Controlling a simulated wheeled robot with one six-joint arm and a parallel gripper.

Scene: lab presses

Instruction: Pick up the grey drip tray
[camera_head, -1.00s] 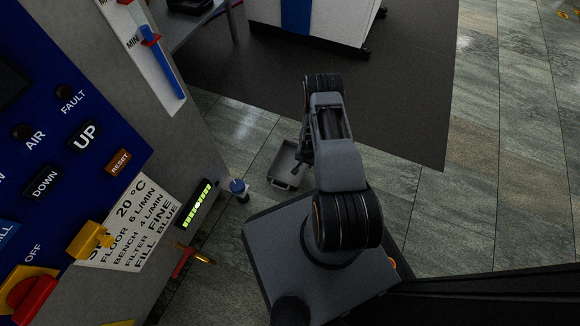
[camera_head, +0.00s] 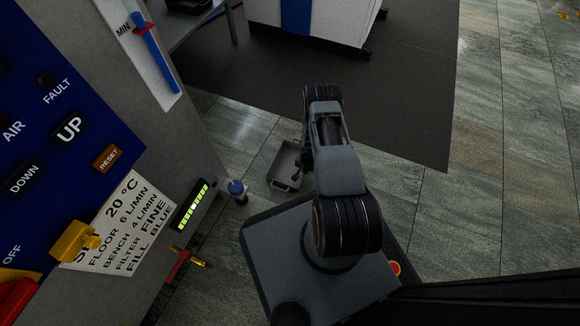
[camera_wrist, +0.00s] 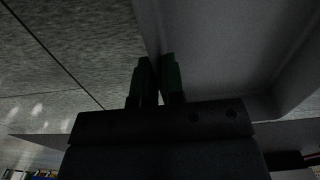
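The grey drip tray (camera_head: 283,160) is a shallow open box on the tiled floor in the head view, just left of my arm. My gripper (camera_head: 302,162) is at its right side, mostly hidden behind my arm. In the wrist view the tray (camera_wrist: 215,45) fills the upper right. My gripper (camera_wrist: 156,68) has its two dark green fingers close together, one on each side of the tray's thin wall. The narrow gap between them looks filled by that wall. The fingertips' contact is dark and hard to see.
A blue control panel on a grey cabinet (camera_head: 150,130) stands close on the left. A blue-topped knob (camera_head: 237,188) and a red-handled valve (camera_head: 180,262) stick out from it. A dark mat (camera_head: 400,90) and a white cabinet (camera_head: 335,22) lie beyond. Tiled floor is clear at right.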

